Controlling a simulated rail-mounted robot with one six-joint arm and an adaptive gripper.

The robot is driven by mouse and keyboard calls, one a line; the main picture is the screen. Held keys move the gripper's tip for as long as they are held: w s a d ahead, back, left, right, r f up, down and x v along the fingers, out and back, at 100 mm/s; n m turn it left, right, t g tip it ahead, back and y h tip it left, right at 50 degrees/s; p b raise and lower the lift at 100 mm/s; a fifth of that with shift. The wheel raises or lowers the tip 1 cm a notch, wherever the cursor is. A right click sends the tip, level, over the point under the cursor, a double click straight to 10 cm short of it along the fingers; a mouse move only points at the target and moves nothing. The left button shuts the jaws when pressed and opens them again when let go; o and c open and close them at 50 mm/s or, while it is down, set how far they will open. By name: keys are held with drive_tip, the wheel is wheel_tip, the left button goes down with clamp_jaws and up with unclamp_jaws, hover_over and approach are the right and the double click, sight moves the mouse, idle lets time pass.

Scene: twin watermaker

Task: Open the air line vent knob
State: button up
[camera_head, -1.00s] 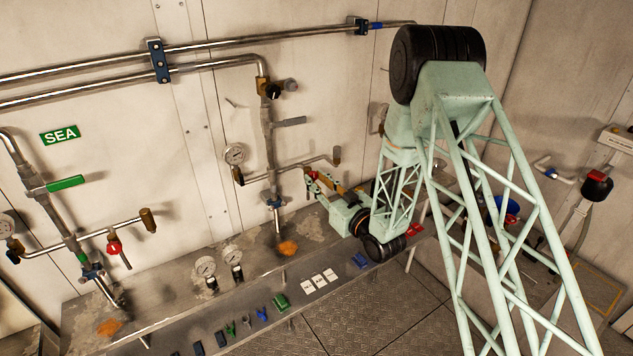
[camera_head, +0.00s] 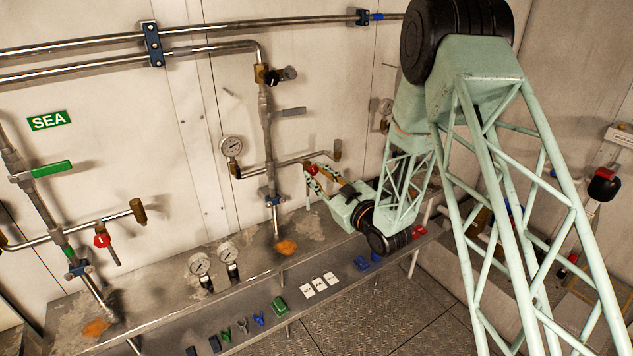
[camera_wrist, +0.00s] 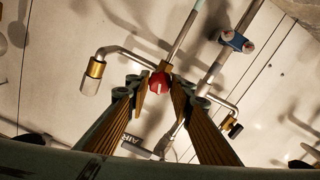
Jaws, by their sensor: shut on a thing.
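The air line vent knob is a small red knob (camera_wrist: 160,82) on a thin branch pipe, in the middle of the wrist view. It also shows as a small red spot (camera_head: 312,169) in the head view, partly hidden by the fingers. My gripper (camera_wrist: 161,87) has one finger on each side of the knob and is shut on it. In the head view my gripper (camera_head: 312,173) reaches the pipe from the lower right. A tag reading AIR (camera_wrist: 136,146) shows below the knob. The knob's turn angle is hard to read.
A pressure gauge (camera_head: 231,147) and a grey-handled valve (camera_head: 290,111) are on the same pipework. A second red knob (camera_head: 102,241) is on the SEA line at left. A bench (camera_head: 180,292) below holds gauges, white cards and small coloured parts.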

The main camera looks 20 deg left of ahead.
drive_tip(key=shift+f+n+b, duration=0.15)
drive_tip(key=shift+n+b, duration=1.95)
drive_tip(key=shift+b, duration=1.8)
drive_tip(key=shift+n+b, duration=0.4)
drive_tip(key=shift+b, duration=0.25)
drive_tip(key=n+b, duration=0.2)
drive_tip(key=b, duration=0.1)
drive_tip(key=shift+n, duration=0.4)
drive_tip(key=n+b, duration=0.1)
drive_tip(key=n, duration=0.3)
drive_tip(key=shift+n, duration=0.4)
drive_tip(key=n, duration=0.4)
drive_tip(key=shift+r+n, duration=0.2)
drive_tip(key=shift+n, duration=0.4)
drive_tip(key=o, duration=0.8)
drive_tip(key=shift+o, duration=0.3)
